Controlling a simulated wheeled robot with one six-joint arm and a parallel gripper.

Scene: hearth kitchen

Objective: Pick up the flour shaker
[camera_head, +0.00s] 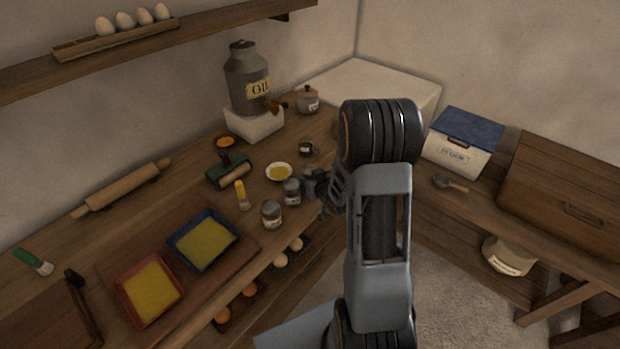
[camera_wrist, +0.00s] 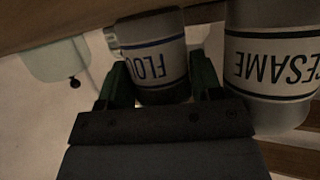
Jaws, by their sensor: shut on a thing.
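The flour shaker (camera_wrist: 155,60) is a pale cylinder with dark bands and lettering that reads FLOU, upside down in the wrist view. My gripper (camera_wrist: 160,92) has its dark green fingers on either side of it and is shut on it. In the head view my gripper (camera_head: 318,182) is at the counter's front edge beside the grey shakers, and it partly hides what it holds. A larger-looking sesame shaker (camera_wrist: 278,60) stands close to the right of the flour shaker in the wrist view, apart from it.
Grey shakers (camera_head: 271,214) and (camera_head: 292,191) stand just left of my gripper. Red and blue trays (camera_head: 178,241) lie on the left. The oil urn (camera_head: 248,80) stands at the back.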

